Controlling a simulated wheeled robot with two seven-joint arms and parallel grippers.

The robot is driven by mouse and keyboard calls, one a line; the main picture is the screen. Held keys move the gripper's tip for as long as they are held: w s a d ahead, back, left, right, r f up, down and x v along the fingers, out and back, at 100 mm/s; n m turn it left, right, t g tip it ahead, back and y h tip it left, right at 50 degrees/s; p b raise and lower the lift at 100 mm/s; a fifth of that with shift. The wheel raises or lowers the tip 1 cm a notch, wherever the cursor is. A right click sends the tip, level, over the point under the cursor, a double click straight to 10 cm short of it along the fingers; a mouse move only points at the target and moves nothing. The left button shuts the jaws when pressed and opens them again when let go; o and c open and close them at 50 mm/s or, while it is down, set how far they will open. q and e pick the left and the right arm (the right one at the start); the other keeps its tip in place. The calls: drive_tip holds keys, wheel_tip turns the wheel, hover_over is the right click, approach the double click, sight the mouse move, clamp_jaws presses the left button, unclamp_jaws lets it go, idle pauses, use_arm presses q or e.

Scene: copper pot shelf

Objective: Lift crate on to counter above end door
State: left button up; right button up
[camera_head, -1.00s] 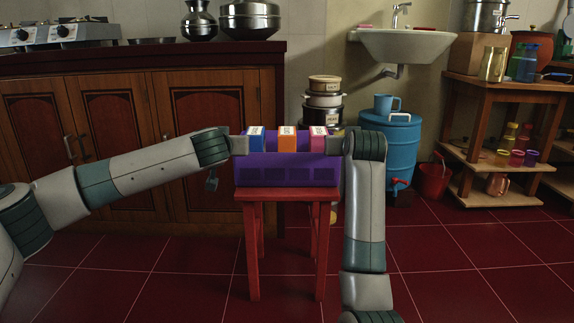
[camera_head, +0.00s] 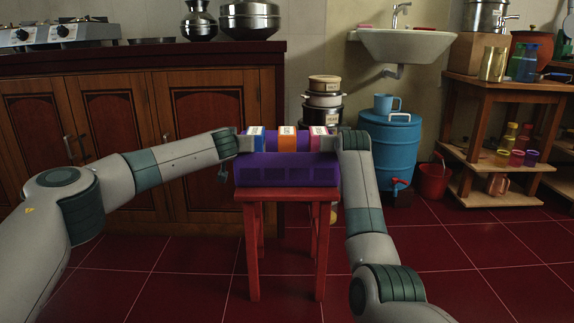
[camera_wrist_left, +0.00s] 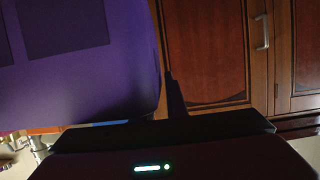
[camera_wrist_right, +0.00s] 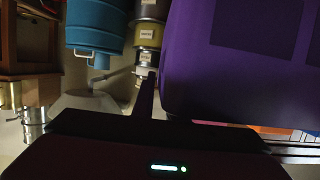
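The purple crate (camera_head: 287,171) rests on a red stool (camera_head: 290,192). Blue, orange and pink boxes stand upright in it, with the orange box (camera_head: 288,140) in the middle. My left gripper (camera_head: 244,144) is at the crate's left end, and my right gripper (camera_head: 331,143) is at its right end. The crate's wall fills much of the left wrist view (camera_wrist_left: 85,60) and the right wrist view (camera_wrist_right: 235,60). One finger shows beside the crate in each wrist view; the other is hidden, so grip cannot be told. The counter (camera_head: 130,60) is at the back left above wooden doors, the end door (camera_head: 204,122) nearest the stool.
Metal pots (camera_head: 250,20) stand at the counter's right end, and a stove (camera_head: 65,32) at its left. Stacked tins (camera_head: 323,100) and a blue water drum (camera_head: 392,150) stand behind the stool. A wooden shelf (camera_head: 500,95) is at right. The floor around the stool is clear.

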use_arm(q)
drive_tip(key=shift+w, duration=0.2)
use_arm(e)
drive_tip(key=shift+w, duration=0.2)
use_arm(q)
clamp_jaws()
use_arm(e)
clamp_jaws()
use_arm(q)
drive_tip(key=shift+a, duration=0.1)
use_arm(e)
drive_tip(key=shift+f, duration=0.1)
idle(0.8)
use_arm(q)
drive_tip(key=shift+r, duration=0.15)
use_arm(e)
drive_tip(key=shift+r, duration=0.3)
use_arm(q)
drive_tip(key=shift+r+p, duration=0.2)
drive_tip(key=shift+p, duration=0.15)
use_arm(e)
drive_tip(key=shift+r, duration=0.2)
